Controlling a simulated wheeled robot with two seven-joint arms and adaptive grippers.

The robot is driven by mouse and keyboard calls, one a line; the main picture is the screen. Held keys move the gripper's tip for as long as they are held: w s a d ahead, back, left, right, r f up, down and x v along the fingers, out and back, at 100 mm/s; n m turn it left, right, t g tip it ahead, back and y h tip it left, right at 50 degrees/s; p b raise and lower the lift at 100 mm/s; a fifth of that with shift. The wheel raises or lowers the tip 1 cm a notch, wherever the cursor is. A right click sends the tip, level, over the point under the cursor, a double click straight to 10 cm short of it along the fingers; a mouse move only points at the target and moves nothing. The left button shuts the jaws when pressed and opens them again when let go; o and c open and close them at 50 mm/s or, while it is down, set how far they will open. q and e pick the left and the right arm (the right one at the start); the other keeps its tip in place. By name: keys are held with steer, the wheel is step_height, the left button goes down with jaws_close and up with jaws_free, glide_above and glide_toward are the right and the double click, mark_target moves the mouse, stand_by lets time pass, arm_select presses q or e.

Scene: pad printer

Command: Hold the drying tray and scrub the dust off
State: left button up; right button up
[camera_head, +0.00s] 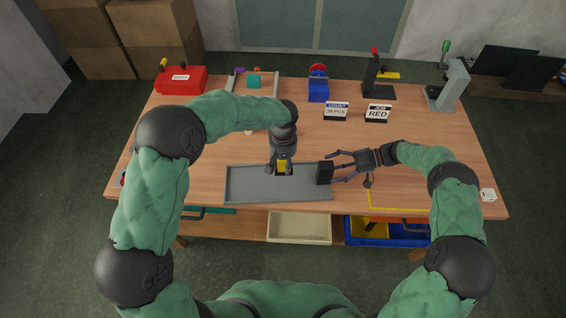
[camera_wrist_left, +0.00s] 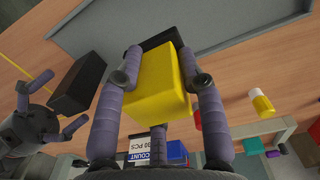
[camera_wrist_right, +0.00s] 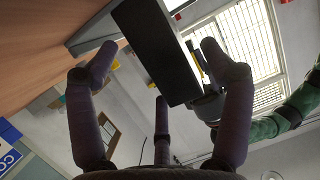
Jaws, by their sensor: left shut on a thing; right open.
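The grey drying tray (camera_head: 248,183) lies lengthwise near the front edge of the table; its rim also shows in the left wrist view (camera_wrist_left: 215,38). My left gripper (camera_head: 282,163) is shut on a yellow block (camera_wrist_left: 158,82) with a dark underside, over the tray's middle. Whether the block touches the tray floor is hidden. A black block (camera_head: 324,173) stands at the tray's right end; I cannot tell if it is fixed there. My right gripper (camera_head: 337,168) is open beside it, fingers pointing at it. The right wrist view shows the black block (camera_wrist_right: 157,48) between the spread fingertips.
Signs reading COUNT (camera_head: 336,111) and JOB RED (camera_head: 378,113) stand behind. A red box (camera_head: 181,80), a blue device (camera_head: 318,90) and a grey stand (camera_head: 452,86) line the back. A yellow outline (camera_head: 400,208) marks the front right. Bins (camera_head: 299,227) sit below.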

steer(key=v, duration=1.2)
stand_by(0.3)
